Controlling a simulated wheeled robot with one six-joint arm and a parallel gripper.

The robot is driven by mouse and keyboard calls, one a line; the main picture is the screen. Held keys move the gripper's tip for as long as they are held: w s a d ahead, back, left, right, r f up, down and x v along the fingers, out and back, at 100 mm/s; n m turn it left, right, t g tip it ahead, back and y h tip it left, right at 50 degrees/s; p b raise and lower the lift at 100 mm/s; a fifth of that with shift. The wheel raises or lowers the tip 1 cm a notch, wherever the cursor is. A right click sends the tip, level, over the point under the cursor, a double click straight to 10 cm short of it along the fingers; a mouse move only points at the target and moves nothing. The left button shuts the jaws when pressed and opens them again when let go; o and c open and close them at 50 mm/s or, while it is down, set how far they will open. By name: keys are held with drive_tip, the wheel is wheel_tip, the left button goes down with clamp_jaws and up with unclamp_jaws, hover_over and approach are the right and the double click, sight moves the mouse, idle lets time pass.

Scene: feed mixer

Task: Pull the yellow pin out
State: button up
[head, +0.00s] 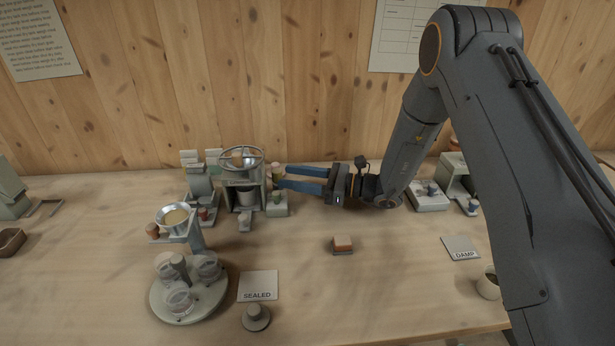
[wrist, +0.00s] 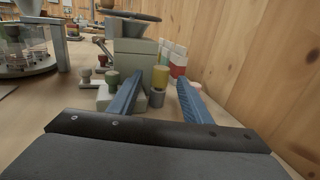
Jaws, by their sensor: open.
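The yellow pin (wrist: 160,77) shows in the wrist view as an upright cylinder above a grey round collar (wrist: 156,99), beside a pale green machine (wrist: 134,58). In the head view the pin (head: 277,170) is small and partly hidden near my fingertips. My gripper (head: 283,177) has two blue fingers reaching left along the table toward it. In the wrist view my gripper (wrist: 160,79) is open, one finger on each side of the pin in the picture. I cannot tell whether the fingertips are level with it or just short of it.
A green knob (wrist: 112,78) stands left of the pin in the wrist view. A handwheel (head: 241,157) tops the machine. Red, green and white blocks (wrist: 179,66) stand behind, near the wooden wall. A round tray of jars (head: 160,305) and a SEALED card (head: 258,284) lie at the front left.

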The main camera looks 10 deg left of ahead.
drive_tip(key=shift+w+a+p, duration=0.15)
drive_tip(key=shift+a+p, duration=0.15)
drive_tip(key=shift+a, duration=1.05)
clamp_jaws()
